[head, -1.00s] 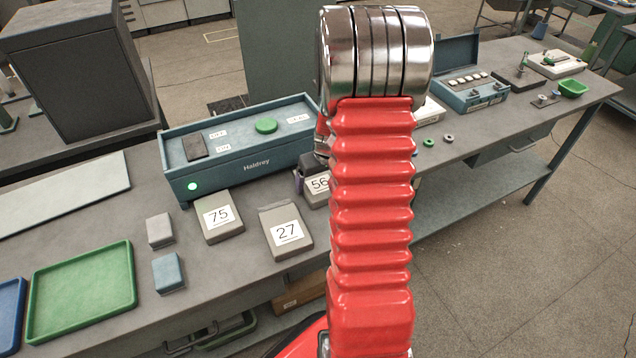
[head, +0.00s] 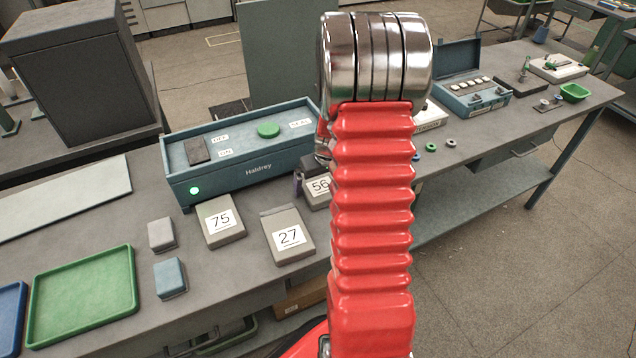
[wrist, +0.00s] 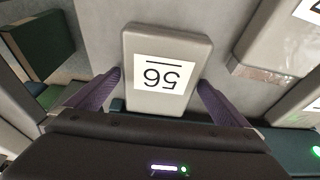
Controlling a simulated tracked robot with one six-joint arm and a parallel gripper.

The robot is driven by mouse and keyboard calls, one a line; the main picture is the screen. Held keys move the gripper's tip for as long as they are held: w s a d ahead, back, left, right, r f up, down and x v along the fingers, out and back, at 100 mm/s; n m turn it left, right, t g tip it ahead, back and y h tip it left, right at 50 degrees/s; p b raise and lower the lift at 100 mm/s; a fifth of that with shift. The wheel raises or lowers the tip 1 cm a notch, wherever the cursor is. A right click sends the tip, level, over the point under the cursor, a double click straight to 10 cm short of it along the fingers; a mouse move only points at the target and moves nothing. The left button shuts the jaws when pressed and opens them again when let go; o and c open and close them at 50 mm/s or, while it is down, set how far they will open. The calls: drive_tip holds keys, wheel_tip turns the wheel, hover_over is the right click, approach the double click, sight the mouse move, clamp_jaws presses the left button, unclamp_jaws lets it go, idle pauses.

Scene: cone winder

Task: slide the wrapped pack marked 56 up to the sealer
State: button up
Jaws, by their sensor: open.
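The wrapped pack marked 56 (wrist: 165,42) is grey with a white label, and it lies flat on the bench, upside down in the wrist view. My gripper (wrist: 159,82) is open, with one purple finger on each side of the pack's lower part; a narrow gap shows at each finger. In the head view the pack (head: 316,201) is partly hidden by my red arm and gripper. The sealer (head: 245,172) is a long teal box marked Haldrey with a lit green lamp, behind the packs. Whether pack 56 touches the sealer is hidden.
Packs marked 75 (head: 221,222) and 27 (head: 288,235) lie left of pack 56. A grey block (head: 161,235), a blue-grey block (head: 169,277) and a green tray (head: 82,338) are further left. A teal case (head: 478,98) stands open at the right.

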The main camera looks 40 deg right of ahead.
drive_tip(key=v, duration=1.3)
drive_tip(key=shift+s+r, duration=0.15)
drive_tip(key=shift+r, duration=0.2)
idle(0.4)
drive_tip(key=s+a+r+n, duration=0.1)
drive_tip(key=s+a+r, duration=0.3)
drive_tip(key=a, duration=0.6)
drive_tip(key=s+a+r+n+t, duration=0.1)
drive_tip(key=s+a+r, duration=0.3)
drive_tip(key=a, duration=0.7)
drive_tip(key=s+a+r+n+t+y, duration=0.1)
drive_tip(key=s+a+r, duration=0.4)
drive_tip(key=a, duration=0.5)
drive_tip(key=shift+s+a, duration=0.3)
drive_tip(key=shift+s, duration=0.1)
